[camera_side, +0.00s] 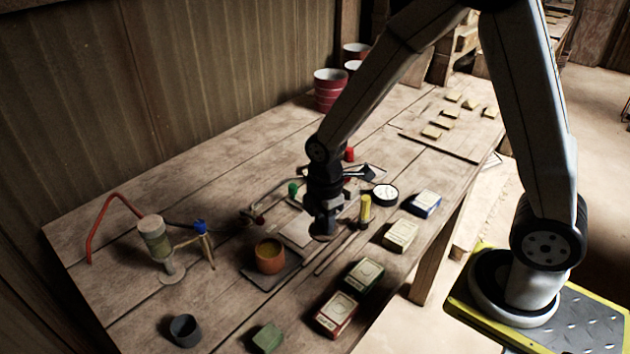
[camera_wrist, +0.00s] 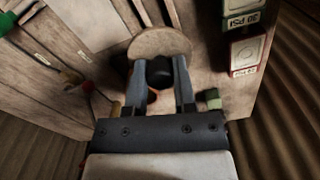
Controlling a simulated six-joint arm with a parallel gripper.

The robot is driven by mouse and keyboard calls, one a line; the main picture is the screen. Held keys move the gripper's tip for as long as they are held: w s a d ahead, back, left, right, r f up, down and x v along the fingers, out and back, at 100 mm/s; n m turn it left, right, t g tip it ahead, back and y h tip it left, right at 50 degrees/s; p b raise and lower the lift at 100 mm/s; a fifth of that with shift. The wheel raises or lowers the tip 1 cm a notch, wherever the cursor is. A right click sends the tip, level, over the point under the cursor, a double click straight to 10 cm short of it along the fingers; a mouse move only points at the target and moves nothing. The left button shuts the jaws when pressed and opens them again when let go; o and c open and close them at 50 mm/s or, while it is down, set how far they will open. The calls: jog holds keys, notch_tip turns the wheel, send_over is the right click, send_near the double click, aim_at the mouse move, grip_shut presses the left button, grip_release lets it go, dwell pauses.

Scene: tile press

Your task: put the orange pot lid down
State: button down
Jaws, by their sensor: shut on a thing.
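My gripper (camera_side: 325,205) points down over the table. In the wrist view its two fingers (camera_wrist: 160,70) are closed on the dark knob of the pot lid (camera_wrist: 160,42), a round tan disc. In the side view the lid (camera_side: 323,238) shows as a small brownish disc under the fingers, held above the table. The orange pot (camera_side: 269,256) stands open on a dark square mat (camera_side: 285,275), left of and nearer the camera than the lid. In the wrist view the pot is mostly hidden behind the gripper.
Labelled boxes (camera_side: 401,235) line the table's right edge. A yellow-topped tool (camera_side: 364,210) and a round gauge (camera_side: 385,195) stand right of my gripper. A stand with a cylinder (camera_side: 155,240) is at left. A dark cup (camera_side: 185,329) and a green block (camera_side: 268,337) sit in front.

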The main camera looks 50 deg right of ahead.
jog(key=shift+f, duration=1.85)
jog(key=shift+f, duration=0.1)
jog(key=shift+f, duration=1.65)
jog(key=shift+c, duration=2.2)
grip_release()
jog(key=shift+f, duration=0.1)
jog(key=shift+r, duration=6.15)
